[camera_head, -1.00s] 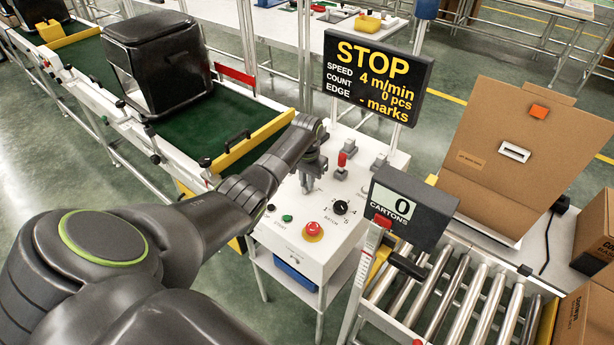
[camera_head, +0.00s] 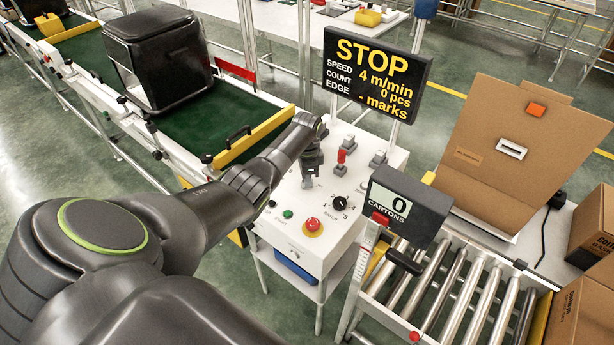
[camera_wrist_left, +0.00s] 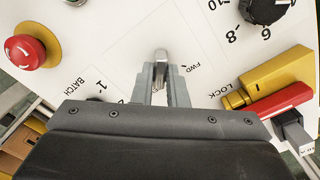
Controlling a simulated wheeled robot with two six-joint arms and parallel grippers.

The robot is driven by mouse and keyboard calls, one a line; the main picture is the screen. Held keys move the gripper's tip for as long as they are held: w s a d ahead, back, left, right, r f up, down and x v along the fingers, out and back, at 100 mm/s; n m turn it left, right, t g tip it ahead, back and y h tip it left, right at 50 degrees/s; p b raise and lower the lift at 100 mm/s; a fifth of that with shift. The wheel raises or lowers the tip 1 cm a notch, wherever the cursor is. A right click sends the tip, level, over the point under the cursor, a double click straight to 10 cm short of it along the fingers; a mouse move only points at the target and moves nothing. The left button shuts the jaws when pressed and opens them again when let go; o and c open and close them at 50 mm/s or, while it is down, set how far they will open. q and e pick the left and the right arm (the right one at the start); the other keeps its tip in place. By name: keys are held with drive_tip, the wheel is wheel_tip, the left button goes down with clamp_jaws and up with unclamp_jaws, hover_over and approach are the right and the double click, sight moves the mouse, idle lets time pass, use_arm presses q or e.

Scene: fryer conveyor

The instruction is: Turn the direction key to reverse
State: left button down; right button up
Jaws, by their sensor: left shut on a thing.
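The direction key (camera_wrist_left: 161,56) shows in the left wrist view as a small metal tab on the white control panel (camera_wrist_left: 110,35). A "FWD" label is printed just right of it. My left gripper (camera_wrist_left: 160,78) is shut on the key, with one finger on each side of it. In the head view, the left gripper (camera_head: 309,182) points down at the panel, and its fingers and hand hide the key there. The "reverse" marking cannot be read. My right gripper is not in view.
A red emergency button (camera_head: 312,225) and black batch knob (camera_head: 340,203) sit near the gripper. A red-topped switch (camera_head: 341,158) stands behind it. A yellow and red lock piece (camera_wrist_left: 275,85) is close by. The display (camera_head: 376,75) reads STOP.

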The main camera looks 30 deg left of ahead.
use_arm(q)
drive_tip(key=shift+w+r+m, duration=0.1)
drive_tip(key=shift+m, duration=0.4)
drive_tip(key=c, duration=1.4)
unclamp_jaws()
drive_tip(key=shift+c, duration=0.2)
drive_tip(key=shift+r, duration=0.4)
wheel_tip(320, 180, up, 16)
drive_tip(key=b, duration=0.1)
drive_tip(key=shift+r+b, duration=0.25)
drive_tip(key=shift+b, duration=0.1)
